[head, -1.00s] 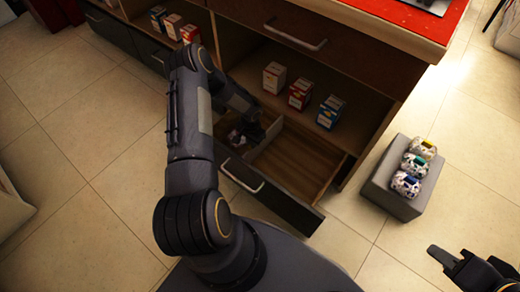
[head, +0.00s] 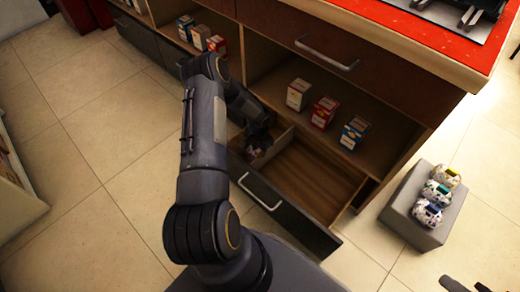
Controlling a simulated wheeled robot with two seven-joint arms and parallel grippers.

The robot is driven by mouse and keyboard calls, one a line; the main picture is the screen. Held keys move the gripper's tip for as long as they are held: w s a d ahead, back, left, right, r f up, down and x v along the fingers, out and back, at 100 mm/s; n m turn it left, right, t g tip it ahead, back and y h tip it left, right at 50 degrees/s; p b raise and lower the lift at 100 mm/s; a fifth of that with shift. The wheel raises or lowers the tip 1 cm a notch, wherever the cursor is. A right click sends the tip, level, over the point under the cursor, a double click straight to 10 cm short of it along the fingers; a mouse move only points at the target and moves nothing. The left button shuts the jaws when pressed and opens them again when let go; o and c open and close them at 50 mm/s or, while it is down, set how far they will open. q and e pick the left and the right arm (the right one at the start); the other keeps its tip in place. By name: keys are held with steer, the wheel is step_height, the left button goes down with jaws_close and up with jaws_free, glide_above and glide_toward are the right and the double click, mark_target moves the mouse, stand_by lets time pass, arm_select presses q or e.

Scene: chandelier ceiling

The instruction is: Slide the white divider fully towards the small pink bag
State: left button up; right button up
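The open drawer (head: 285,213) has a wooden floor and a dark front with a metal handle. The divider (head: 274,150), a pale strip, stands across the drawer close to its left end, leaving a narrow left compartment and a wide, empty right one. My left gripper (head: 259,142) reaches down into the left part of the drawer at the divider. Its fingers are dark and small, so I cannot tell whether they are open or touching it. The small pink bag is not clearly visible; the left compartment is mostly hidden by my arm. My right gripper (head: 464,286) is cut off at the bottom right corner.
Several small boxes (head: 323,112) stand on the shelf above the drawer. A grey block (head: 408,212) with three patterned bundles (head: 433,196) sits on the floor at right. A red-topped counter (head: 440,38) is above. The tiled floor at left is clear.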

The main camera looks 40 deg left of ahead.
arm_select(q)
steer(key=shift+d+r, duration=0.1)
steer(key=shift+d, duration=0.05)
steer(key=shift+r, duration=0.4)
step_height(320, 180, up, 7)
steer(key=p, duration=0.3)
